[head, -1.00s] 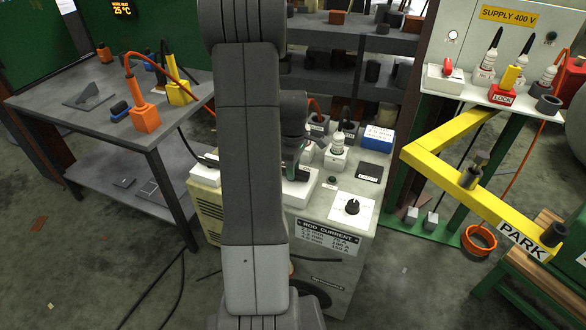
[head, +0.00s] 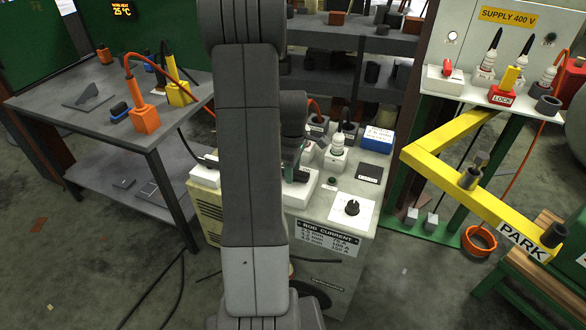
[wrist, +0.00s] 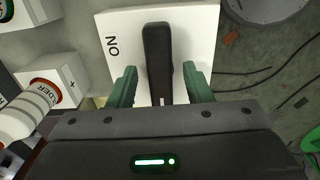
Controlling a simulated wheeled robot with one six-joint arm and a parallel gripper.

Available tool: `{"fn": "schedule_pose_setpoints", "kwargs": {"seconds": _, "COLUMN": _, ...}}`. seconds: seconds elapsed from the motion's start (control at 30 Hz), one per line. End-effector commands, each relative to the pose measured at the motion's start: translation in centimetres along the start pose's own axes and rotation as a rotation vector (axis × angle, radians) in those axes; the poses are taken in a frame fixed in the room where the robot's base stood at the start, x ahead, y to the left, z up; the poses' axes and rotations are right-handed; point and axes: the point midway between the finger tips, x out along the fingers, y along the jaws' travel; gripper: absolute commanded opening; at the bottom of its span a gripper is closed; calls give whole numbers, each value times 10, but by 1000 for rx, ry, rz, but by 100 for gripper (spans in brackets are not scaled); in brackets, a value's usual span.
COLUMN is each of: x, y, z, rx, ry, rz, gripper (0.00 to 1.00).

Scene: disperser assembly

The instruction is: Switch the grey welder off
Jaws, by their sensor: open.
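The grey welder (head: 325,255) is a pale cabinet in the middle of the head view, partly hidden behind my arm. On its top a white switch plate (head: 308,189) shows beside my arm. In the wrist view the white switch plate (wrist: 196,28) carries a black lever handle (wrist: 158,50), with the word ON printed to its left. My gripper (wrist: 158,76) is open, its green fingers on either side of the lever with a gap at each side. The gripper (head: 296,168) also shows in the head view, partly behind my arm. The lever's lower end is hidden.
A dial (head: 352,208) and white-ringed connectors (head: 337,145) stand on the welder top near the switch. In the wrist view a connector block (wrist: 45,85) is close to the left finger. The yellow PARK arm (head: 480,185) is at right, and a grey table (head: 95,115) at left.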

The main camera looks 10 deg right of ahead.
Motion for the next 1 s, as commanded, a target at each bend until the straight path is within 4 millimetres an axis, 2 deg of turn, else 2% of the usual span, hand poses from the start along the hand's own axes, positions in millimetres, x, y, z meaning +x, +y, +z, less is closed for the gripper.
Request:
{"fn": "schedule_pose_setpoints", "kwargs": {"seconds": 0.17, "x": -22, "y": 1, "z": 0, "rx": 0, "ry": 3, "rz": 6, "gripper": 45}}
{"fn": "schedule_pose_setpoints", "kwargs": {"seconds": 0.4, "x": -77, "y": 1, "z": 0, "rx": 0, "ry": 3, "rz": 7, "gripper": 45}}
{"fn": "schedule_pose_setpoints", "kwargs": {"seconds": 0.6, "x": -116, "y": 1, "z": 0, "rx": 0, "ry": 2, "rz": 4, "gripper": 45}}
{"fn": "schedule_pose_setpoints", "kwargs": {"seconds": 0.8, "x": -134, "y": 0, "z": 0, "rx": -1, "ry": 1, "rz": 2, "gripper": 45}}
{"fn": "schedule_pose_setpoints", "kwargs": {"seconds": 1.0, "x": -137, "y": 0, "z": 0, "rx": -1, "ry": 0, "rz": 1, "gripper": 45}}
